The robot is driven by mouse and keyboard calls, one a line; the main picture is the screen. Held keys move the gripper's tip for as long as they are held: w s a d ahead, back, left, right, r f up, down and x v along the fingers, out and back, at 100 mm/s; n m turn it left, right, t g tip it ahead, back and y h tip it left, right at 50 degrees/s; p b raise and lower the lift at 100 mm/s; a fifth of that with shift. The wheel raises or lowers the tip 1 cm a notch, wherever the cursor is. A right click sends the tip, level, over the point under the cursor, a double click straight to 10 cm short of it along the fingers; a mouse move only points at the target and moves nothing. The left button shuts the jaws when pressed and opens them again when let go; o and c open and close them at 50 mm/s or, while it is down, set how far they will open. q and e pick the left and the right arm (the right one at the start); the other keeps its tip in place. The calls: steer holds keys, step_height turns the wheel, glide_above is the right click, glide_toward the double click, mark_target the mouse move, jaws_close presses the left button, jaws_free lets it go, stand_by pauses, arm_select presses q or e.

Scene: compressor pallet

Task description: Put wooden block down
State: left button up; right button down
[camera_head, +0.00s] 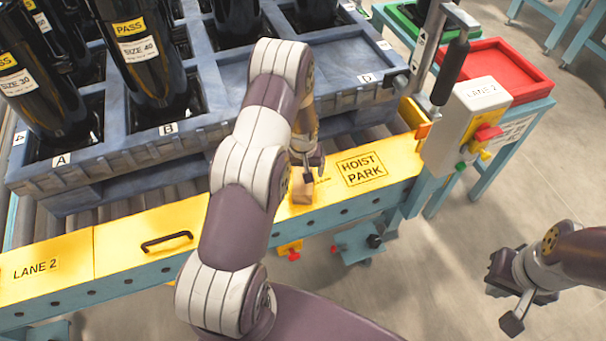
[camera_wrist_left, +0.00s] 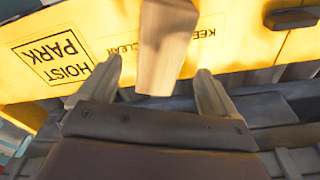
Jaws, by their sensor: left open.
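The wooden block (camera_head: 301,191) is on the yellow rail top (camera_head: 215,205), just left of the HOIST PARK marking, and looks upright. In the left wrist view the block (camera_wrist_left: 166,50) stands between the two spread fingers, with a gap on each side. My left gripper (camera_head: 307,160) is over the rail at the block, its fingers partly hidden by my arm; the left wrist view shows it open (camera_wrist_left: 158,80). My right gripper (camera_head: 508,300) hangs over the floor at lower right, away from the block; its jaw opening is unclear.
A blue-grey pallet (camera_head: 130,160) with black cylinders stands behind the rail. A control box marked LANE 2 (camera_head: 465,120) and a lever with a black grip (camera_head: 450,72) rise at the rail's right end. A red tray (camera_head: 510,72) sits beyond. A black handle (camera_head: 166,242) is on the rail.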

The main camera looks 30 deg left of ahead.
arm_select(q)
steer(key=s+d+r+m, duration=0.1)
steer(key=s+d+r, duration=0.1)
steer(key=r, duration=0.5)
steer(key=s+d+r+m, duration=0.1)
steer(key=s+d+r, duration=0.15)
steer(key=r, duration=0.45)
steer(key=s+d+r+m, duration=0.1)
steer(key=s+d+r, duration=0.3)
steer(key=s, duration=0.3)
steer(key=s+d+r+m, duration=0.2)
steer(key=s+d+r, duration=0.1)
steer(key=s, duration=0.4)
steer(key=shift+s+d+r+m+h+p, duration=0.3)
steer(key=shift+d+r+p, duration=0.05)
steer(key=shift+r, duration=0.35)
